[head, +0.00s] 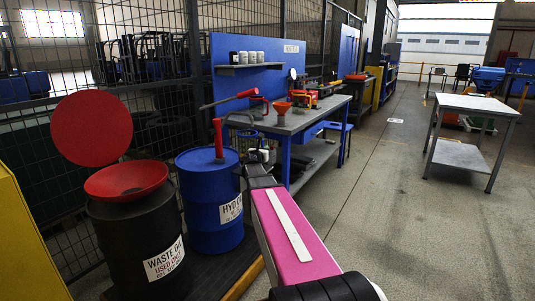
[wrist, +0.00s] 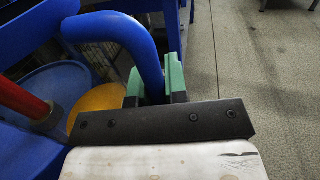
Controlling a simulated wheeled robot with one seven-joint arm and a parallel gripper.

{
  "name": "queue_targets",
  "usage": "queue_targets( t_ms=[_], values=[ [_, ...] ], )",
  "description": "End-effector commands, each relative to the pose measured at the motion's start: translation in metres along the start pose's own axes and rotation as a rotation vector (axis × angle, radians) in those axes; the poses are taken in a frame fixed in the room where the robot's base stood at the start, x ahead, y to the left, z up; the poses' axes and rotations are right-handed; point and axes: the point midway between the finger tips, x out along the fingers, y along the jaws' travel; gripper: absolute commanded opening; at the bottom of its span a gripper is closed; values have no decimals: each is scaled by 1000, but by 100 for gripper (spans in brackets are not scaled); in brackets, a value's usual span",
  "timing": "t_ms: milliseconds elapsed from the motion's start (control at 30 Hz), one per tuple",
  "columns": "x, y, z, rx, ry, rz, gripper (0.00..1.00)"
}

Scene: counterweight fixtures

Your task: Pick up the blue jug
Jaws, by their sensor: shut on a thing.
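A thick blue curved handle (wrist: 143,42), which looks like the blue jug's, runs down between the green fingertips of my gripper (wrist: 156,84) in the wrist view. The gripper is shut on it. The jug's body cannot be made out clearly in that view. In the head view my gripper (head: 258,158) is at the end of my pink arm, just right of the blue drum and in front of the workbench. The jug is small and hard to tell from the clutter there.
The blue drum (head: 208,205) with a red pump stands left of my gripper, beside the waste oil drum (head: 140,245) with its red funnel. The workbench (head: 325,115) holds several items close behind. Open floor (head: 400,210) lies to the right, before a grey table (head: 470,103).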

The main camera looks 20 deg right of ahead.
Motion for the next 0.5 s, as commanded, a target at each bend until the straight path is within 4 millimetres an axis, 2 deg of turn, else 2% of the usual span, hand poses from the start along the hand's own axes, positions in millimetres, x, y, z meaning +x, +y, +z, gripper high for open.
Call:
queue_targets(
  t_ms=[500],
  values=[
    [-47, 20, 31, 0, -1, 0, 0]
  ],
)
